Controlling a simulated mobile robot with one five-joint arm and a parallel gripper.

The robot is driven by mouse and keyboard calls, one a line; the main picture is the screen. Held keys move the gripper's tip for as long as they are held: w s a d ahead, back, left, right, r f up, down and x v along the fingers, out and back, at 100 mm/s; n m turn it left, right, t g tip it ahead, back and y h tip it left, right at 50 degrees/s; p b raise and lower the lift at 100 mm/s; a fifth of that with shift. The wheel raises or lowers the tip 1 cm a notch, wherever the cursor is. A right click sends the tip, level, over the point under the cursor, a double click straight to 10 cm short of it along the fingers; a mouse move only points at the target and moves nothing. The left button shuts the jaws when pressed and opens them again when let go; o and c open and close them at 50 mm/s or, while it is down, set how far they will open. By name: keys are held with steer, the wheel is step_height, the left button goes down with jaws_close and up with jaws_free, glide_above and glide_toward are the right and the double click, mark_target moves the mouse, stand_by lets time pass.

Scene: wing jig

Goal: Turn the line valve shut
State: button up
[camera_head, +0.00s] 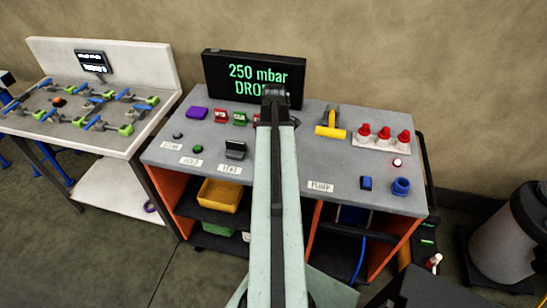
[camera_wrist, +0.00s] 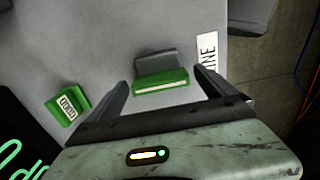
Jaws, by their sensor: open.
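In the wrist view a valve handle with a grey body (camera_wrist: 155,62) and a green, pale-edged front (camera_wrist: 160,86) sits on the grey bench top. A white label (camera_wrist: 207,55) beside it shows letters that read "INE", the rest cut off or unclear. My gripper (camera_wrist: 163,80) is open, with one finger to each side of this handle. I cannot tell whether either finger touches it. In the head view my arm covers this spot, so the handle is hidden there.
A green tag (camera_wrist: 68,106) stands left of the handle. In the head view the display (camera_head: 254,76) reads "250 mbar" and a partly covered "DRO". A dark handle (camera_head: 235,149) by the "VENT" label, a yellow T-handle (camera_head: 330,130) and red-capped parts (camera_head: 383,135) stand on the bench (camera_head: 300,160).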

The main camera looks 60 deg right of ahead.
steer(key=shift+f, duration=0.1)
steer(key=c, duration=1.4)
steer(key=shift+m, duration=0.3)
steer(key=m, duration=1.7)
steer(key=shift+m, duration=0.3)
